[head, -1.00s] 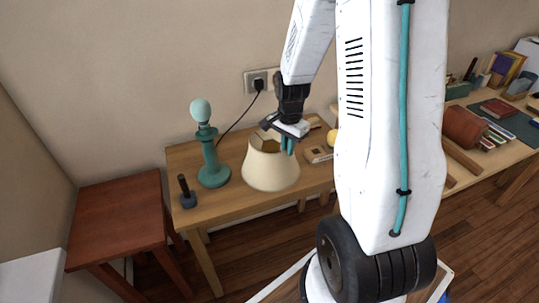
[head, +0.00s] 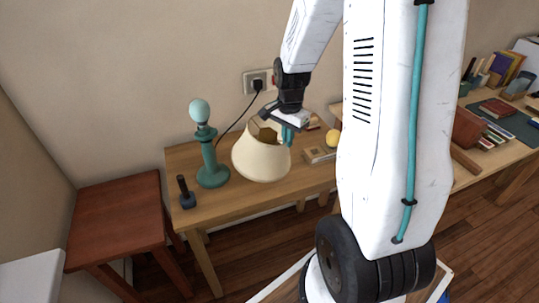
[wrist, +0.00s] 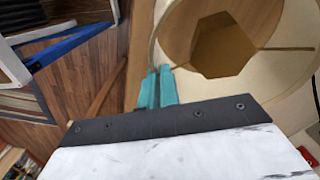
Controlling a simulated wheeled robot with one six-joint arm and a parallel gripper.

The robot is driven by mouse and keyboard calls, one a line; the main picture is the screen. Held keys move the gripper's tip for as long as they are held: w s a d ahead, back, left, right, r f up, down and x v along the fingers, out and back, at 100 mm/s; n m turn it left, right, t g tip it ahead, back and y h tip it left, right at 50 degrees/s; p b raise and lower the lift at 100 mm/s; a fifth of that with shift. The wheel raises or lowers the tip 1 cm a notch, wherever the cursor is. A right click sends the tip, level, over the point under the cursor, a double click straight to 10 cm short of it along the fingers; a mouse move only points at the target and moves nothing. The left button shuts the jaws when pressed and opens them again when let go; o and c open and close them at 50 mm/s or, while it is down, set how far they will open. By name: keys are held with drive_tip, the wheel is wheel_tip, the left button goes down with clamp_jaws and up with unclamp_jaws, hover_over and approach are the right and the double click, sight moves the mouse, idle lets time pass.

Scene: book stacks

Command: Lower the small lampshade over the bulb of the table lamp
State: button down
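The small cream lampshade (head: 262,162) hangs tilted from my gripper (head: 288,134), above the wooden table. My gripper's teal fingers are closed on its upper right rim; in the wrist view, the fingertips (wrist: 160,80) meet at the edge of the lampshade (wrist: 284,88). The teal table lamp (head: 210,165) stands upright on the table to the left of the shade. Its pale bulb (head: 199,110) is bare on top. The shade is beside the lamp and lower than the bulb, with a gap between them. The gripper hides part of the shade's top.
A small dark-handled object (head: 186,194) stands at the table's left front, near the lamp base. A wall outlet (head: 257,82) with a cord is behind. A yellow round object (head: 333,138) and a small box (head: 319,154) lie to the right. A red-brown stool (head: 115,215) stands left.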

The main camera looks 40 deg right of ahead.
drive_tip(key=shift+r, duration=2.75)
